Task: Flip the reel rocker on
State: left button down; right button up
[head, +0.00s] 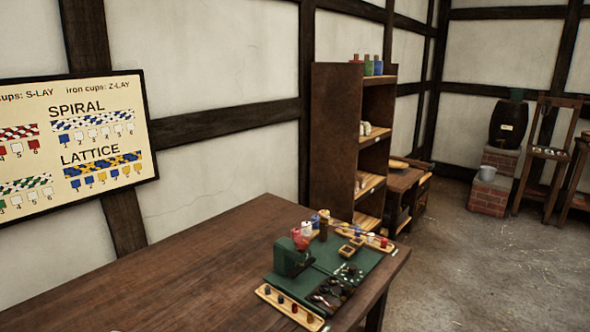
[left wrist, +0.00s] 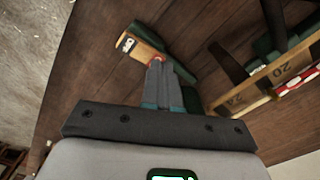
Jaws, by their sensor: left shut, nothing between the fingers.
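In the left wrist view my left gripper (left wrist: 157,68) is shut and empty, its fingertips over the dark brown wooden table. A small red round part (left wrist: 156,58) shows right at the fingertips; I cannot tell whether they touch it. It sits at the end of a light wooden piece (left wrist: 146,48) with a small white label (left wrist: 127,43), too small to read surely. A dark green body (left wrist: 165,42) lies alongside. I cannot tell which part is the reel rocker or its position. In the head view a green machine (head: 292,257) stands on the table. My right gripper is not in view.
In the head view a green mat (head: 358,265), small trays and a peg strip (head: 290,307) fill the table's right end.

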pick_arm(q)
notch_tip(320, 180, up, 8)
jog(key=p, duration=0.5)
jog(key=shift+f, duration=0.15)
